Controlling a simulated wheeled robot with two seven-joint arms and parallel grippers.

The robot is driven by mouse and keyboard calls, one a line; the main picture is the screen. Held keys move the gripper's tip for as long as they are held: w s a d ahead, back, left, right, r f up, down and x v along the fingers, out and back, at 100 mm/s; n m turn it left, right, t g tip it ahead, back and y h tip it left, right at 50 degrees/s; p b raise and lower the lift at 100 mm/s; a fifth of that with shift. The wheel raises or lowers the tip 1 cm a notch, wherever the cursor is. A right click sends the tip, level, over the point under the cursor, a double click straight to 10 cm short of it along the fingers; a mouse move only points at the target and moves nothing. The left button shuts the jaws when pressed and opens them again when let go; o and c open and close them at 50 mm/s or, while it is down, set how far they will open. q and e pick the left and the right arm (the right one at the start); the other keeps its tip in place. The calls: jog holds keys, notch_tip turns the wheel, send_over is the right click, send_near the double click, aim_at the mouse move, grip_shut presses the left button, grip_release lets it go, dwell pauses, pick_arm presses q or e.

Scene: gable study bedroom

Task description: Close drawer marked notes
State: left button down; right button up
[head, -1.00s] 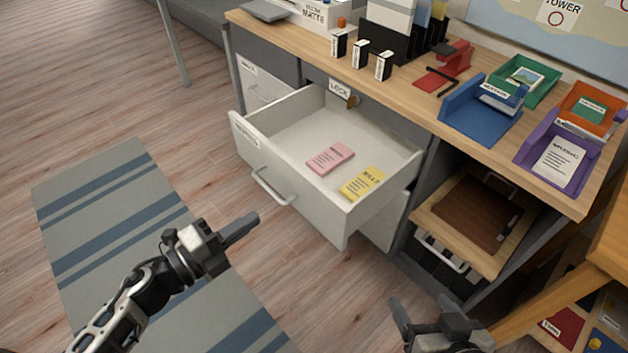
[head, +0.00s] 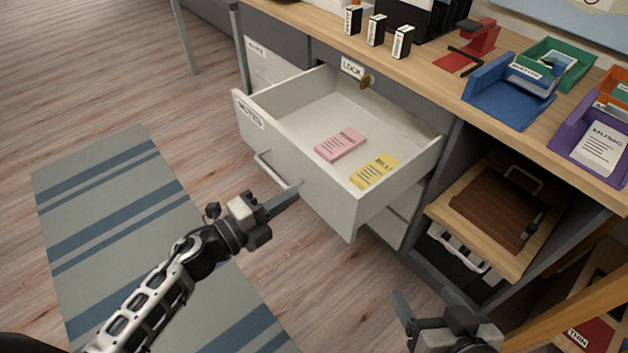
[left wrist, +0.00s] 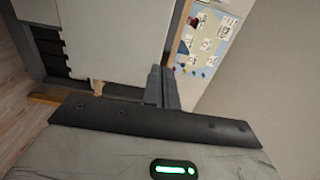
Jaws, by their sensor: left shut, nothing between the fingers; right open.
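The white drawer (head: 318,190) marked NOTES is pulled well out of the desk. Its label (head: 251,114) is at the front's left end and its bar handle (head: 264,170) is on the front face. A pink pad (head: 341,145) and a yellow pad (head: 374,170) lie inside. My left gripper (head: 284,201) is shut and empty, its tip by the handle's right end; I cannot tell whether it touches. Its shut fingers show in the left wrist view (left wrist: 163,86). My right gripper (head: 430,305) is open and empty, lower right of the drawer.
A key-like brass piece (head: 367,82) sits under the LOCK label (head: 351,67) above the drawer. A wooden pull-out tray (head: 468,243) juts out on the right. Trays and boxes stand on the desktop (head: 436,88). A striped rug (head: 105,180) lies on open floor at left.

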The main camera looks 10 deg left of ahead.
aim_at(326, 174)
pick_arm(q)
jog(key=x, duration=0.7)
